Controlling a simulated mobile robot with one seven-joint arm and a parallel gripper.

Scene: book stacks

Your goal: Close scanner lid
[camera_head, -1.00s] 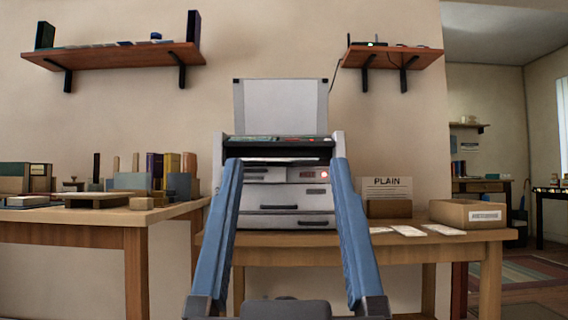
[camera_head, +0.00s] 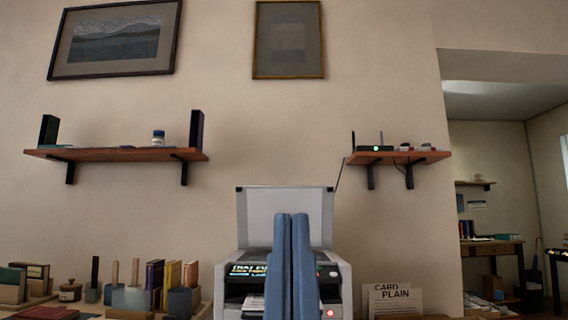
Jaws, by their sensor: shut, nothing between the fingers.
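The scanner (camera_head: 334,269) is a grey-white machine low in the middle of the head view, with a small red light on its front. Its lid (camera_head: 257,215) stands raised and upright at the back. My gripper (camera_head: 291,217) shows as two long blue fingers pressed together, pointing up in front of the scanner. The fingers are shut with nothing between them. They cover part of the lid and the middle of the scanner's front. I cannot tell whether they touch the lid.
A left wall shelf (camera_head: 120,154) and a right wall shelf (camera_head: 398,156) with a router flank the space above the scanner. Several books (camera_head: 172,283) stand at lower left. The wall above the lid is clear.

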